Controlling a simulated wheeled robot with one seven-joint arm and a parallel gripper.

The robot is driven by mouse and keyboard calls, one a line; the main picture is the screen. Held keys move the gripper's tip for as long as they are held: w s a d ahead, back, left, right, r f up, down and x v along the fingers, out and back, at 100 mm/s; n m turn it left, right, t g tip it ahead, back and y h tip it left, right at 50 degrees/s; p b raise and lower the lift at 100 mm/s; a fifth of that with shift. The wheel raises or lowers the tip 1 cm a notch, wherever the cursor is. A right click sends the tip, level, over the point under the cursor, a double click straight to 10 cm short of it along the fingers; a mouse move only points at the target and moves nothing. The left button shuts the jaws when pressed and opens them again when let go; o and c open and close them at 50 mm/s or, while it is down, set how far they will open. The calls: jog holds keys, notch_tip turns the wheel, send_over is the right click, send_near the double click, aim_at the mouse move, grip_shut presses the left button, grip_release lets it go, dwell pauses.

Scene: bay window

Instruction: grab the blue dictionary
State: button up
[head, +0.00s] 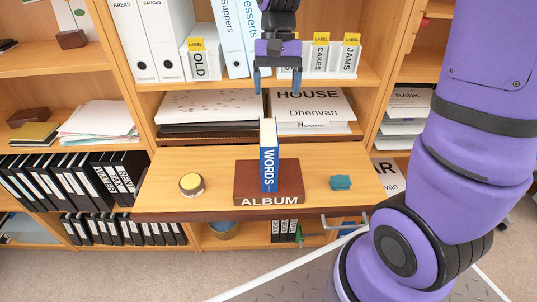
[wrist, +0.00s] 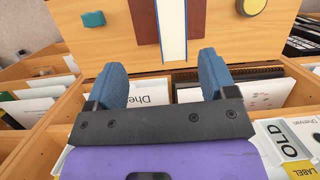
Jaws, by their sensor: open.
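The blue dictionary (head: 269,158), with WORDS on its spine, stands upright on a dark brown album (head: 286,182) lying flat on the pull-out wooden shelf. In the wrist view the dictionary (wrist: 172,32) shows its white page edges at the top centre, with the album (wrist: 145,22) beside it. My gripper (head: 277,88) is open and empty, fingers pointing down, above and behind the dictionary near the shelf of binders. In the wrist view its two blue fingers (wrist: 163,78) are spread wide, and the dictionary lies beyond them, apart from both.
On the wooden shelf (head: 225,200), a round yellow-topped tin (head: 191,184) sits left of the album and a small teal object (head: 340,183) right. Behind are paper stacks (head: 311,104) and labelled binders (head: 331,60). Bare wood lies either side of the album.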

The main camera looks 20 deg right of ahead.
aim_at(268, 130)
jog(key=shift+m+g, duration=0.3)
jog(key=shift+g, duration=0.3)
jog(key=f, duration=0.1)
jog(key=w+f, duration=0.2)
jog(key=shift+a+f, duration=0.25)
jog(key=shift+a, duration=0.1)
jog(key=shift+a+f, duration=0.1)
jog(key=shift+f, duration=0.2)
jog(key=shift+a+x, duration=0.15)
jog(key=shift+x, duration=2.45)
jog(key=shift+a+x, duration=0.15)
jog(key=shift+x, duration=2.45)
jog(key=shift+f, duration=0.15)
grip_shut()
